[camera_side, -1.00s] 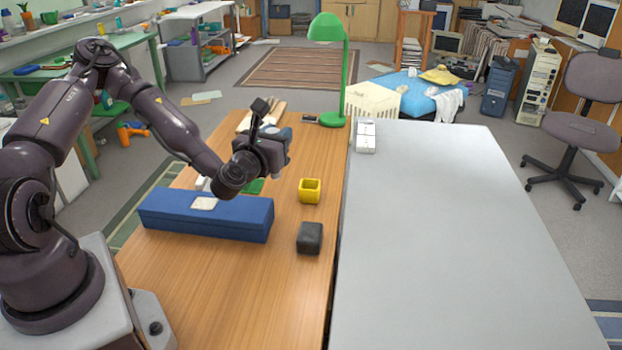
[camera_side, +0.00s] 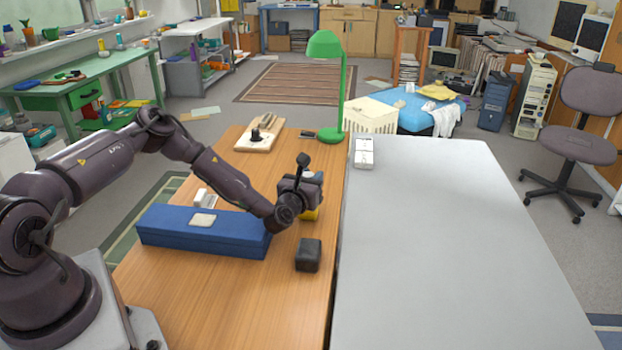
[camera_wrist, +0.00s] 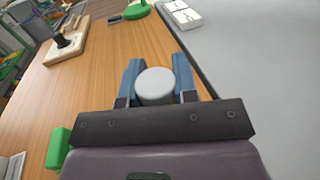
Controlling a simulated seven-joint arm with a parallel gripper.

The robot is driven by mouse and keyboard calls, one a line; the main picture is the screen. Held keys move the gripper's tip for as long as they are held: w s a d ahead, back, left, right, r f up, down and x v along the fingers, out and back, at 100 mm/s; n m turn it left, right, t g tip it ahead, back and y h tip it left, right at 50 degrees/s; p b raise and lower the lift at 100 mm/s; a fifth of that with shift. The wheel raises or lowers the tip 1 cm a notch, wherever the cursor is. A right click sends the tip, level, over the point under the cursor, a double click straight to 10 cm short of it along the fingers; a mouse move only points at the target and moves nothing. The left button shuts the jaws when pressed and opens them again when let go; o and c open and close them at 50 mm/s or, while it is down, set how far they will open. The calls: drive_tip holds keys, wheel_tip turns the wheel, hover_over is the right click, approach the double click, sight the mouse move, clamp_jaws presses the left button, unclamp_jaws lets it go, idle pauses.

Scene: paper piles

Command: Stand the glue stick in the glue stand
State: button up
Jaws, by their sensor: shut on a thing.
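My gripper (camera_side: 306,198) is over the right side of the wooden table. In the wrist view its blue fingers (camera_wrist: 156,78) are shut on the glue stick (camera_wrist: 156,86), which shows only as a round pale grey end between them.
A dark grey block (camera_side: 308,254) stands nearer on the table. A long blue box (camera_side: 165,225) lies to the left, under my arm. A wooden board with a black knob (camera_side: 246,145) and a green lamp (camera_side: 331,134) are at the back. A grey table (camera_side: 440,240) adjoins on the right.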

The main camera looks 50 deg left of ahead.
drive_tip(key=shift+f, duration=0.15)
drive_tip(key=o, duration=0.9)
drive_tip(key=shift+f, duration=0.1)
